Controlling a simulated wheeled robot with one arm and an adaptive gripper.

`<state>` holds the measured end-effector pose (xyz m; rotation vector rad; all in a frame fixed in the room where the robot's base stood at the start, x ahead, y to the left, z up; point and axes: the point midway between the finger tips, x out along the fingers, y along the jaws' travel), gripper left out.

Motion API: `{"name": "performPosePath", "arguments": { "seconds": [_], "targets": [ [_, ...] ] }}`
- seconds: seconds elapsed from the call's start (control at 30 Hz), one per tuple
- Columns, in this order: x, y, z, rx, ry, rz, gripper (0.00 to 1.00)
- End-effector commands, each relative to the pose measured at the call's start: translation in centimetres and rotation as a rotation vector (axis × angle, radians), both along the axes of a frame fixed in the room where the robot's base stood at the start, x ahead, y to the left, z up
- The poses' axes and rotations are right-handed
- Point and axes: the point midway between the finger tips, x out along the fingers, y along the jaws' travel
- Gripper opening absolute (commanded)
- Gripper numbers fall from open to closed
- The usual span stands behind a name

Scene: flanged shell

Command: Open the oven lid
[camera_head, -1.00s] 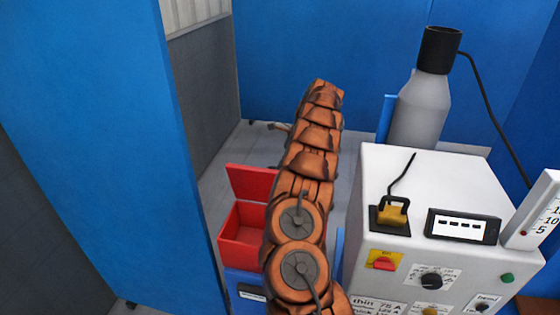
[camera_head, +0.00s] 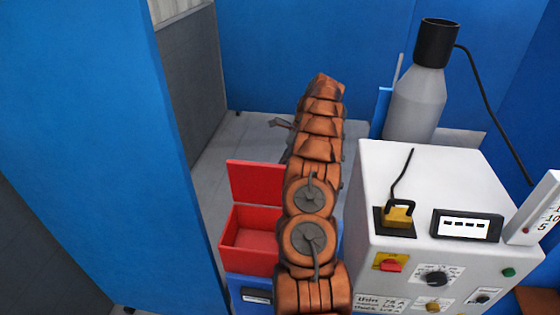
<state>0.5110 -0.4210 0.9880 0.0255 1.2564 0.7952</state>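No part is clearly marked as the oven. A red open-topped box (camera_head: 248,239) sits on a blue base left of my arm, and I cannot tell whether it is the oven. Its red lid panel (camera_head: 257,182) stands upright at the back edge, and the inside shows empty. My orange arm hides the box's right side. Dark grey parts that look like my gripper (camera_head: 281,123) stick out left of the arm's far end, beyond the red panel and apart from it in the picture. They are too small and too hidden to show whether the gripper is open.
A white control cabinet (camera_head: 455,185) stands close to the right of my arm. A grey cylinder (camera_head: 414,104) with a black cap and cable is behind it. Blue panels (camera_head: 85,150) enclose the left and back. Bare grey floor (camera_head: 230,150) shows behind the red box.

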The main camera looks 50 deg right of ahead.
Motion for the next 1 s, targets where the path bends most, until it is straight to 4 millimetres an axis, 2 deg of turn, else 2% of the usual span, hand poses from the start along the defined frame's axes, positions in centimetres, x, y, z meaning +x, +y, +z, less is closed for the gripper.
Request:
{"name": "performPosePath", "arguments": {
  "seconds": [0.03, 0.5, 0.53, 0.77, 1.0],
  "targets": [
    [0.01, 0.33, -0.49, 0.009, 0.007, 0.006, 0.00],
    [-0.23, 0.11, -0.46, 0.012, 0.008, 0.002, 0.00],
    [-0.22, 0.10, -0.45, 0.012, 0.008, 0.002, 0.16],
    [-0.27, -0.08, -0.23, 0.009, 0.005, -0.001, 0.39],
    [-0.25, -0.11, -0.11, 0.007, 0.004, -0.001, 0.39]
  ]
}}
